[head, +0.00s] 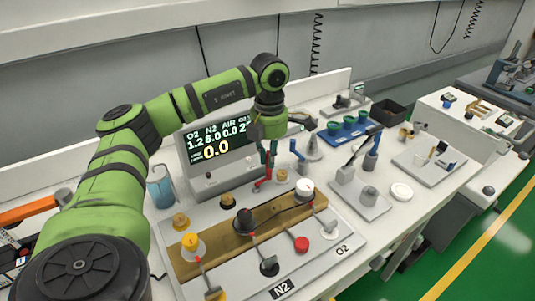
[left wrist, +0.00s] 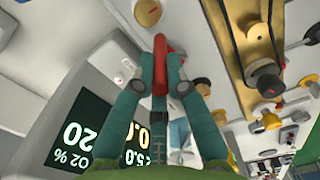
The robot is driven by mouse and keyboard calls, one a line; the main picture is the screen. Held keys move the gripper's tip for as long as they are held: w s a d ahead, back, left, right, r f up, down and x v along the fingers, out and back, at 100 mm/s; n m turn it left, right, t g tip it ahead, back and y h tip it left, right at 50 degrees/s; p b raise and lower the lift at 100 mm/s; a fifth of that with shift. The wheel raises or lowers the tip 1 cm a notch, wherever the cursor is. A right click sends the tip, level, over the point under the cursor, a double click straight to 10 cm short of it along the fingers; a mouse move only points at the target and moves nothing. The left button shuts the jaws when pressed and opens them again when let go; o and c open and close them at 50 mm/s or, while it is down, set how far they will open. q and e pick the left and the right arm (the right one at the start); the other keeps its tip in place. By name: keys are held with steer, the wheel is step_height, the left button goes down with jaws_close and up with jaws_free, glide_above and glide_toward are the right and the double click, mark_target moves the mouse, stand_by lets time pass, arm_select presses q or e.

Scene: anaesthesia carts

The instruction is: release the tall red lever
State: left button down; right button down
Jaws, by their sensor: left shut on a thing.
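The tall red lever (head: 264,177) stands on the cart behind the brass block, in front of the display. My left gripper (head: 268,152) reaches down to it from above and is shut on its upper part. In the left wrist view the red lever (left wrist: 160,68) lies between the two teal fingers of my left gripper (left wrist: 160,82). The lower end of the lever is hard to make out. My right gripper is in neither view.
The display (head: 216,148) stands close behind and left of the gripper. The brass block (head: 240,232) with knobs and small levers lies in front. A white-topped knob (head: 304,188) is to the right.

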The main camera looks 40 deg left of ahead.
arm_select(q)
steer(key=c, duration=1.2)
jaws_free()
steer(key=shift+c, duration=0.2)
steer(key=shift+r, duration=0.2)
step_height(320, 180, up, 12)
steer(key=shift+f, duration=0.2)
